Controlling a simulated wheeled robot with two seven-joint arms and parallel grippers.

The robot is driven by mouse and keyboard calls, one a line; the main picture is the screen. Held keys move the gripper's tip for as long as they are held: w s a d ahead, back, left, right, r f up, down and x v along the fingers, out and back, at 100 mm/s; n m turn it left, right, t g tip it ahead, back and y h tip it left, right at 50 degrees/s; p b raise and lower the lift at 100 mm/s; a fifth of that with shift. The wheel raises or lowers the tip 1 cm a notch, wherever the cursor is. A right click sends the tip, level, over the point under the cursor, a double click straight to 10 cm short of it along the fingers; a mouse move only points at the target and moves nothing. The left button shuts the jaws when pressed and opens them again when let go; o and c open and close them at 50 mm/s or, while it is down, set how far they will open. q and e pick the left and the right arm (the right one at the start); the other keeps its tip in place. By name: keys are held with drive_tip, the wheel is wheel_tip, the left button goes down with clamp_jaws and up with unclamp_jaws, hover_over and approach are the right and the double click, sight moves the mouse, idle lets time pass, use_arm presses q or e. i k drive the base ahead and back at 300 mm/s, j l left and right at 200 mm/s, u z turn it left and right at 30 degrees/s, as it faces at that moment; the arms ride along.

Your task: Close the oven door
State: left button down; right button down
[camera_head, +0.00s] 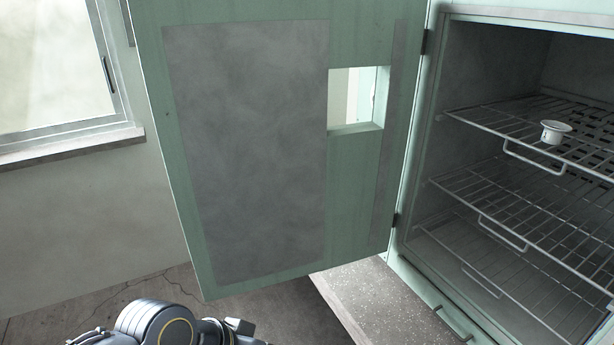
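The oven (409,220) is a pale green cabinet at the right, with its front open and its inside in view. Its door (245,140) is hinged on the left side of the opening and stands wide open, swung out to the left. The door's inner face shows a large grey panel and a small window (357,98). Part of my arm shows at the bottom left, below the door's lower edge and apart from it in the picture. I cannot make out gripper fingers on it. My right gripper is not in view.
Wire racks (530,130) fill the oven, and a small white cup (555,131) stands on the top one. A speckled grey bench (385,300) lies below the door. A window (60,70) is in the left wall. The floor at lower left is cracked concrete.

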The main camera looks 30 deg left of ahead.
sight(266, 193)
drive_tip(key=j+z, duration=0.2)
drive_tip(key=j, duration=0.4)
drive_tip(key=j+z, duration=0.2)
drive_tip(key=j, duration=0.35)
drive_tip(key=k+j+z, duration=0.1)
drive_tip(key=j+z, duration=0.15)
drive_tip(key=j, duration=0.35)
drive_tip(key=k+j+z, duration=0.2)
drive_tip(key=j, duration=0.35)
drive_tip(key=j+z, duration=0.4)
drive_tip(key=j, duration=0.4)
drive_tip(key=j+z, duration=0.35)
drive_tip(key=j, duration=0.4)
drive_tip(key=j+z, duration=0.3)
drive_tip(key=j, duration=0.3)
drive_tip(key=j+z, duration=0.3)
drive_tip(key=j, duration=0.25)
drive_tip(key=k+j, duration=0.15)
drive_tip(key=k+j+z, duration=0.15)
drive_tip(key=j, duration=0.2)
drive_tip(key=l+z, duration=0.1)
drive_tip(key=i+l, duration=0.05)
drive_tip(key=l, duration=0.05)
